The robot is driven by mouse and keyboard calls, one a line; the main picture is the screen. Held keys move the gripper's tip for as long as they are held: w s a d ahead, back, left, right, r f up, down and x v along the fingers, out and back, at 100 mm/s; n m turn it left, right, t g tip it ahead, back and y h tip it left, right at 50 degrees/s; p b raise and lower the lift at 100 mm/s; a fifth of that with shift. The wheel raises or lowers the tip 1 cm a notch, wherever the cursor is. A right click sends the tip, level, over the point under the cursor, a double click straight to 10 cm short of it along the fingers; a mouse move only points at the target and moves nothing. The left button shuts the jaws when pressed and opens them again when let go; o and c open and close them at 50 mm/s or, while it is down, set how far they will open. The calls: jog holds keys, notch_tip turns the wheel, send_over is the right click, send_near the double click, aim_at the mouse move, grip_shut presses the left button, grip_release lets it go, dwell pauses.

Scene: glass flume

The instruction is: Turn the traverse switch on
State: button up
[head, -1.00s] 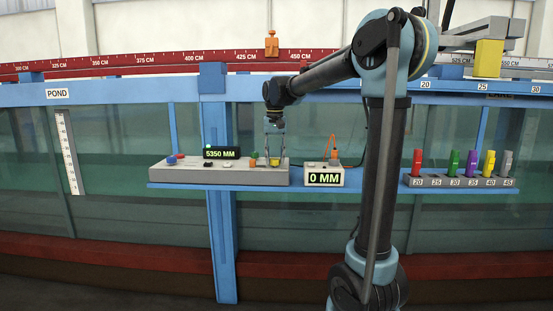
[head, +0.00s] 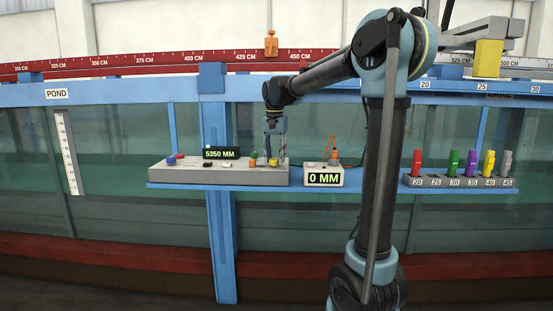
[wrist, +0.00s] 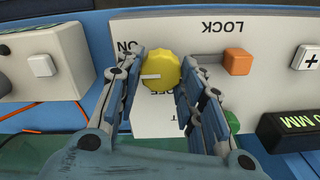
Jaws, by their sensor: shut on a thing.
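The traverse switch is probably the yellow round knob (wrist: 164,68) on the grey console (head: 210,177). A white pointer line on the knob points left in the wrist view. An upside-down "ON" label lies to its upper left and an "OFF" label just below the knob. Other lettering is partly hidden by my fingers. My gripper (wrist: 161,80) is shut on the knob, one finger on each side. In the head view my gripper (head: 273,156) reaches down onto the right end of the console.
An orange block (wrist: 237,62) under "LOCK" and a green part (wrist: 233,121) sit near my right finger. The 5350 MM display (head: 221,153) stands behind. A 0 MM box (head: 324,178) is to the right, with a cable. Coloured pegs stand in a rack (head: 460,182).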

aim_at(275, 159)
jog(key=o, duration=1.1)
jog(key=shift+c, duration=0.2)
notch_tip(275, 159, up, 12)
jog(key=shift+f, duration=0.1)
jog(key=s+d+f+n, duration=0.1)
jog(key=s+d+f, duration=0.5)
jog(key=s+d, duration=0.25)
jog(key=s+d+f+n, duration=0.1)
jog(key=s+d+f, duration=0.3)
jog(key=s+f, duration=0.3)
jog(key=s+d+f+n+t, duration=0.1)
jog(key=s+d+f, duration=0.4)
jog(key=s+f, duration=0.3)
jog(key=s+d+f+t, duration=0.1)
jog(key=s+d+f, duration=0.3)
jog(key=s+f, duration=0.4)
notch_tip(275, 159, down, 5)
jog(key=shift+s+d+f+n, duration=0.15)
jog(key=shift+d+n, duration=0.15)
jog(key=shift+n, duration=0.1)
